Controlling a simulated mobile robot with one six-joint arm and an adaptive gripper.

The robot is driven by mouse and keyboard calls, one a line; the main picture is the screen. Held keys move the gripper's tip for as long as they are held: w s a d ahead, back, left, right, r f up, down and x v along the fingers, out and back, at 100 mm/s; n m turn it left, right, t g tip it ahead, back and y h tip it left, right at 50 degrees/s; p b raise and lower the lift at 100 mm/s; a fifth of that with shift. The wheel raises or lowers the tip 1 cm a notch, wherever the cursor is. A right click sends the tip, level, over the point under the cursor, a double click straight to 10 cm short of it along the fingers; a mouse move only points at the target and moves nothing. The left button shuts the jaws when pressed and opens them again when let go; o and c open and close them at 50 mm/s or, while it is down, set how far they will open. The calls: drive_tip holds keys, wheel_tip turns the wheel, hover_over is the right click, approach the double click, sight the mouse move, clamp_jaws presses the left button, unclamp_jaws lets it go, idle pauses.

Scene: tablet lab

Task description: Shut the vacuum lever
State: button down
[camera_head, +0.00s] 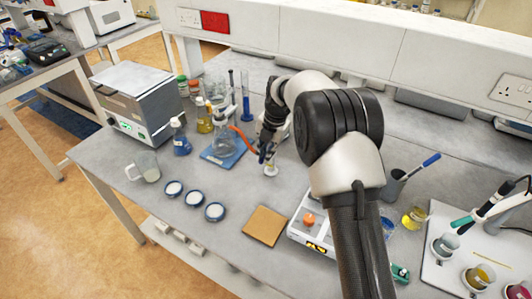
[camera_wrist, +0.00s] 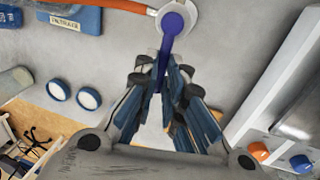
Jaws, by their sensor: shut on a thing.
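The vacuum lever (camera_wrist: 172,24) is a blue-purple handle on a round pale tap (camera_wrist: 184,8) at the top middle of the wrist view. An orange hose (camera_wrist: 118,4) runs to the tap from the left. My gripper (camera_wrist: 162,78) is shut on the lever's free end, with its dark fingers on either side of it. In the head view my gripper (camera_head: 265,147) reaches down at the tap's white base (camera_head: 271,170), and the arm hides part of the area. The flask (camera_head: 223,135) stands on a blue base (camera_head: 222,151) to the left.
Three round white dishes (camera_head: 194,198) lie left front, with a beaker (camera_head: 147,166) beyond. Bottles and a grey bath (camera_head: 140,103) stand at the back left.

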drive_tip(key=c, duration=1.7)
unclamp_jaws()
drive_tip(key=shift+o, duration=0.2)
wheel_tip(320, 180, up, 12)
drive_tip(key=s+d, duration=0.1)
drive_tip(key=d, duration=0.1)
drive_tip(key=shift+f, duration=0.15)
drive_tip(key=shift+d, duration=0.1)
